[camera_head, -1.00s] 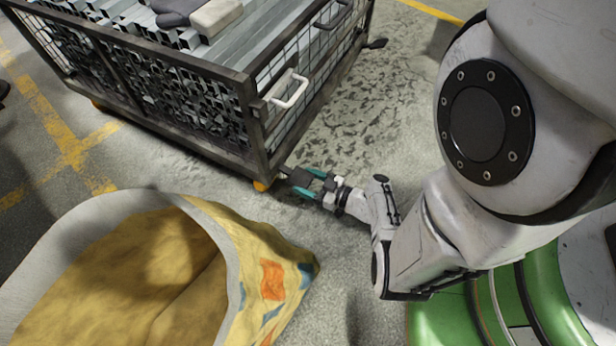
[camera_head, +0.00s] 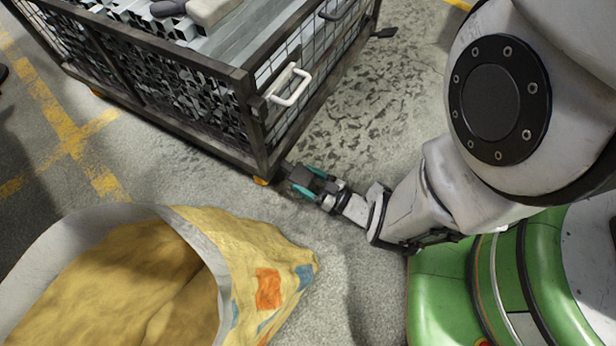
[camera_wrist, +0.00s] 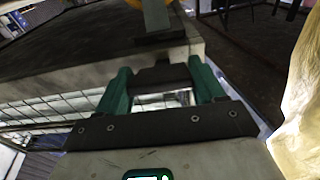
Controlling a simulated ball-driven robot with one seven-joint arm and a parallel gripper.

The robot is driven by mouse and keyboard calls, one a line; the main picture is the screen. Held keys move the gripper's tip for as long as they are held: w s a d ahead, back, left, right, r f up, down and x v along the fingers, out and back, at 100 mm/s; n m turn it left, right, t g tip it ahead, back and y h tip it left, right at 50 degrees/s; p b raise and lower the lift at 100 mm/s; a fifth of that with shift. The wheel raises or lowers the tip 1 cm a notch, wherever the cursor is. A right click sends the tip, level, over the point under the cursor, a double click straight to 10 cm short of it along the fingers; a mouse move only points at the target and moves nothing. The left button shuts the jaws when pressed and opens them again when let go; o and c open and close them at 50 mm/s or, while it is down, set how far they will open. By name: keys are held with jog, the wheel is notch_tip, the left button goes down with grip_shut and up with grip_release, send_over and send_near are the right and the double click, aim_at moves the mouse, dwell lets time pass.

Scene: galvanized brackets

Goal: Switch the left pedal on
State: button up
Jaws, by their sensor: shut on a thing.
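The left pedal (camera_head: 301,174) is a dark flat plate low at the near corner of the wire-mesh cart (camera_head: 262,130), just above the floor. My gripper (camera_head: 308,183) has teal fingers, shut on the pedal from the floor side. In the wrist view, the dark pedal (camera_wrist: 163,74) lies between the two teal fingers of my gripper (camera_wrist: 163,85). The fingers hide its side edges. A second dark pedal (camera_head: 385,32) sticks out low at the far end of the same cart side.
The cart holds metal profiles (camera_head: 225,50) and has a white handle (camera_head: 290,87) above my gripper. A yellow sack (camera_head: 262,262) with a grey rim stands close by in front. The speckled floor (camera_head: 400,95) beside the cart is clear.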

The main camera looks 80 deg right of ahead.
jog(key=shift+w+d, duration=0.1)
jog(key=o, duration=1.5)
jog(key=shift+r, duration=0.1)
